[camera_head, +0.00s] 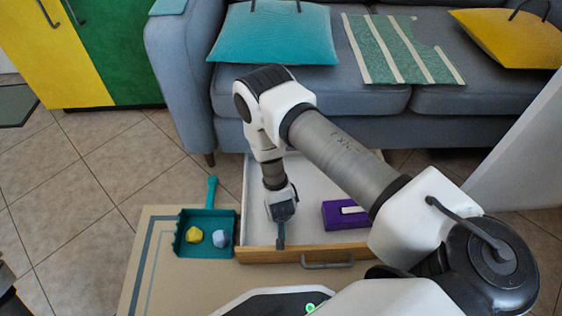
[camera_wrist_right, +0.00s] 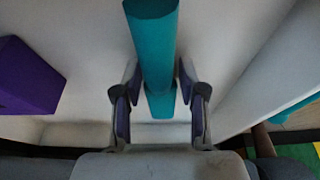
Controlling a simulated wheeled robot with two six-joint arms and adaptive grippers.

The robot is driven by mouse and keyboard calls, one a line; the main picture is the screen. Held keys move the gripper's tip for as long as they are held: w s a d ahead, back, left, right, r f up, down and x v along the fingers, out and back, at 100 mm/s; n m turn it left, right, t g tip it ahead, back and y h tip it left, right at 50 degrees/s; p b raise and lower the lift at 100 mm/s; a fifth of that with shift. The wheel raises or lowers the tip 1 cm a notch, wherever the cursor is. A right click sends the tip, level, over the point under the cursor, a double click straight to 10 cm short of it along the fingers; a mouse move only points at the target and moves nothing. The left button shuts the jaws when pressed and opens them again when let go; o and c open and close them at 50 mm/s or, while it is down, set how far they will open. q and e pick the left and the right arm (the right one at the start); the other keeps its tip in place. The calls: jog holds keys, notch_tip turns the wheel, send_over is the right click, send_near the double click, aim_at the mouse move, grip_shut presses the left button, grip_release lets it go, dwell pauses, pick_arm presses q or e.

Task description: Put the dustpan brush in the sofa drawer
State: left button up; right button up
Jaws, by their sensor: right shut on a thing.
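The sofa drawer (camera_head: 300,254) is pulled open below the sofa; it has a white inside and a wooden front. My right gripper (camera_head: 282,213) is inside the drawer's outline, pointing down near the front panel. In the right wrist view the gripper (camera_wrist_right: 158,105) is shut on a teal bar, the handle of the dustpan brush (camera_wrist_right: 152,45). The white drawer surfaces show behind it. In the head view the brush is mostly hidden by the gripper, and I cannot tell whether it touches the drawer floor. My left gripper is not in view.
A purple box (camera_head: 335,223) with a white top piece lies in the drawer's right half. A teal dustpan (camera_head: 206,248) with a yellow and a blue lump sits on a beige surface (camera_head: 150,285) left of the drawer. The grey sofa (camera_head: 180,65) stands behind.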

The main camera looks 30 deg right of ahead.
jog(key=o, duration=1.1)
jog(key=shift+r, duration=0.1)
jog(key=p+v, duration=0.6)
jog(key=v, duration=0.6)
jog(key=shift+r+p, duration=0.1)
jog(key=shift+p, duration=0.2)
jog(key=s+r+n+g+y, duration=0.1)
jog(key=s+r+n, duration=0.1)
jog(key=s, duration=0.6)
jog(key=s+r+n+g, duration=0.1)
jog(key=s+r+n, duration=0.2)
jog(key=s, duration=0.5)
jog(key=shift+d+n+g+y, duration=0.2)
jog(key=shift+n+g+y, duration=0.2)
jog(key=shift+n, duration=0.1)
